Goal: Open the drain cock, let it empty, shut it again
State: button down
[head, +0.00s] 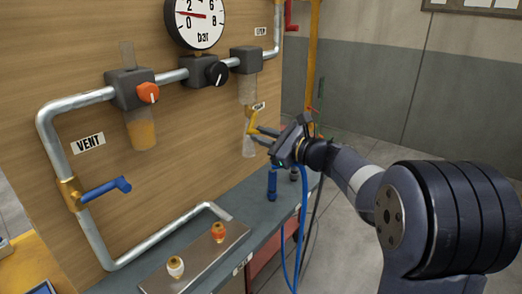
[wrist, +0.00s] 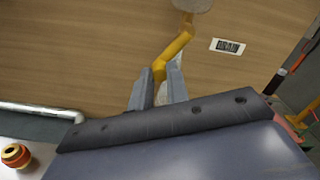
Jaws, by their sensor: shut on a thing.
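The yellow drain cock (head: 252,119) hangs under the clear bowl (head: 248,90) of the right-hand unit on the board. It also shows in the wrist view (wrist: 177,46), running down from the bowl's underside (wrist: 192,4). My gripper (head: 262,135) is shut on the yellow lever of the drain cock. In the wrist view the lever's lower end sits between my two grey fingers (wrist: 158,88). A pale, clear vessel (head: 249,148) shows just below the cock, partly hidden by my fingers. I cannot tell whether liquid is running.
A blue-handled valve (head: 105,189) and an orange-knob unit (head: 147,93) with amber liquid are at left. A pressure gauge (head: 199,22) is above. A plate (head: 196,257) with two small fittings lies on the bench.

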jog(key=shift+w+d+f+n+b, duration=0.15)
jog(key=shift+w+d+n+b, duration=0.15)
jog(key=shift+n+b, duration=0.8)
jog(key=shift+w+d+f+n+b, duration=0.2)
jog(key=shift+w+n+b, duration=0.15)
jog(key=shift+n+b, duration=0.65)
jog(key=shift+w+d+f+n+b, duration=0.1)
jog(key=shift+w+d+n+b, duration=0.2)
jog(key=shift+n+b, duration=0.8)
jog(key=c, duration=1.4)
grip_release()
jog(key=shift+o, duration=0.2)
jog(key=v, duration=1)
jog(key=shift+s+d, duration=0.25)
jog(key=shift+d, duration=0.05)
jog(key=x, duration=1.1)
